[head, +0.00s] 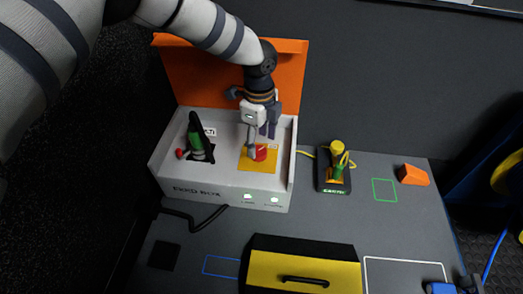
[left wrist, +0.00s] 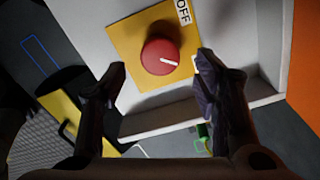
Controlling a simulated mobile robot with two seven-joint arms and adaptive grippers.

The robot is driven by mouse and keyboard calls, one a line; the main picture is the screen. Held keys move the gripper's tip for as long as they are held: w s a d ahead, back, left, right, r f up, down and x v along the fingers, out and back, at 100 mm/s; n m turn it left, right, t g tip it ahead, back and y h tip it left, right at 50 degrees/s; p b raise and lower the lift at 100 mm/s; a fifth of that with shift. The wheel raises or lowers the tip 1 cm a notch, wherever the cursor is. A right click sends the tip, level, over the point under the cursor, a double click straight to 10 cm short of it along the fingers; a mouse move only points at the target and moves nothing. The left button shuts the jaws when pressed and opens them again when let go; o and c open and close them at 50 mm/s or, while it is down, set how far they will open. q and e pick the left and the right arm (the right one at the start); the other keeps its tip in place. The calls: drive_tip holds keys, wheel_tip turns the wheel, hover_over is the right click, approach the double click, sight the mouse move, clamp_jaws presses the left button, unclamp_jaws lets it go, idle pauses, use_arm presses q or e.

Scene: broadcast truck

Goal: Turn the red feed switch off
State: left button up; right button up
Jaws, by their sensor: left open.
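The red feed switch (left wrist: 160,57) is a round knob on a yellow plate (left wrist: 125,35). In the head view the red knob (head: 261,153) is inside the white box at right, partly covered by my gripper. Its white pointer line aims right in the left wrist view, toward a white label mostly hidden behind a finger, not at the OFF label (left wrist: 183,11) at the upper right. My left gripper (left wrist: 160,74) is open, its fingers on either side of the knob with gaps visible. It also shows over the knob in the head view (head: 259,141).
A yellow-green device (head: 336,168), an orange block (head: 413,175) and a yellow-black case (head: 300,264) are nearby.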

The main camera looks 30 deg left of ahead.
sight(260, 151)
use_arm(q)
wheel_tip(260, 151, down, 3)
drive_tip(key=shift+f+b, duration=0.1)
drive_tip(key=shift+b, duration=0.3)
drive_tip(key=shift+c, duration=0.6)
drive_tip(key=c, duration=1)
